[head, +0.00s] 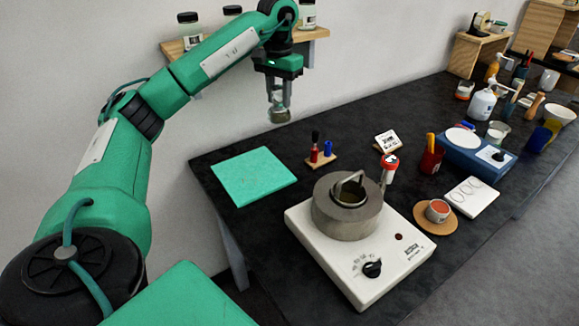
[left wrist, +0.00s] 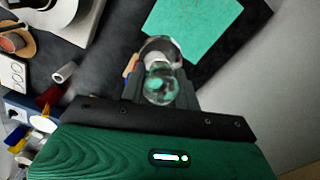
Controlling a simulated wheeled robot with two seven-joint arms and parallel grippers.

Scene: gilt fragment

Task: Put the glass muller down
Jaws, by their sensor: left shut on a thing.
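My left gripper (head: 279,103) is shut on the clear glass muller (head: 280,116), whose lower end shows below the fingers. It holds the muller in the air at the back, near the wall and above the table's far edge in the picture. In the left wrist view the muller (left wrist: 161,82) is a round, clear glass shape between the fingers. A flat green mat (head: 253,176) lies on the dark table below and to the left of the muller; it also shows in the left wrist view (left wrist: 195,22). My right gripper is not in view.
A white hotplate (head: 395,262) with a metal pot (head: 347,218) stands at the front. A small wooden stand (head: 321,160) with red and blue bottles is right of the mat. A wall shelf (head: 315,33) with jars is behind my arm. Bare dark table lies around the mat.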

